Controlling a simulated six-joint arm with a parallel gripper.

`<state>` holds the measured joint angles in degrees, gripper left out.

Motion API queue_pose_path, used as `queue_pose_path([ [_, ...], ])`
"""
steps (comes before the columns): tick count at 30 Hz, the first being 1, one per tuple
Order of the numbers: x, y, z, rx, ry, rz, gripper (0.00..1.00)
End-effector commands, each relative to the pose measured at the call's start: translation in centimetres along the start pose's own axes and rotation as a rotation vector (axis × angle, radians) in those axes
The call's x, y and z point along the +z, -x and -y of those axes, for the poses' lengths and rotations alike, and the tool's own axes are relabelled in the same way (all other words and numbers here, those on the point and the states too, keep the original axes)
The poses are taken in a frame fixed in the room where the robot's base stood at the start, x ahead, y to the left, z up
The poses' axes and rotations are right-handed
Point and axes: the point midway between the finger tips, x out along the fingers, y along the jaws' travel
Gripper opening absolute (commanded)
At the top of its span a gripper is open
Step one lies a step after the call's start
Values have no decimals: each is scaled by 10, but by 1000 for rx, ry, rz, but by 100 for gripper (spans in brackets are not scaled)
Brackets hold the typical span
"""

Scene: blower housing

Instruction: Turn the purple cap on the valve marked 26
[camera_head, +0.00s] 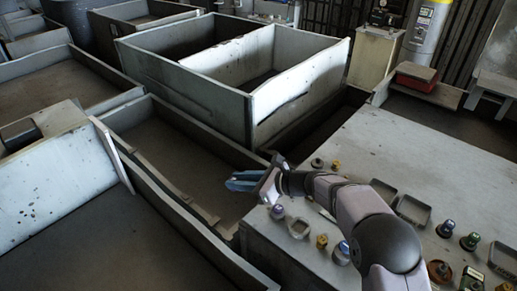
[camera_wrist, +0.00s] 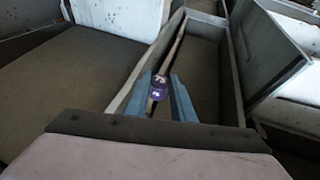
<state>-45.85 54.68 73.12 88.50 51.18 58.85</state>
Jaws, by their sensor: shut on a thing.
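My gripper (camera_head: 243,181) has blue fingers and reaches left, past the edge of the grey table and above the bin floor. In the wrist view, the gripper (camera_wrist: 160,95) is shut on a small purple-capped valve (camera_wrist: 158,88) held between the fingertips. It bears pale marks that are too small to read surely. In the head view the held valve is hard to make out against the fingers. Another small purple-topped piece (camera_head: 277,211) stands on the table near its left edge, apart from the gripper. Its marking cannot be read.
High-walled bins (camera_head: 190,80) fill the left and back. A red box (camera_head: 417,76) sits at back right.

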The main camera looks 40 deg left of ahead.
Motion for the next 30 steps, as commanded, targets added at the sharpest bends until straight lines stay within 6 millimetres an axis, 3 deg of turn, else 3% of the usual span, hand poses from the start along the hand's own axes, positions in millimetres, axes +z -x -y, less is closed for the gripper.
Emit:
queue_pose_path([
  [4, -20, 34, -49, 169, 63, 6, 1],
  [10, -44, 115, -73, 223, 82, 15, 1],
  [17, -68, 213, -59, 95, 28, 21, 1],
  [30, -103, 394, -2, -285, -131, 17, 1],
])
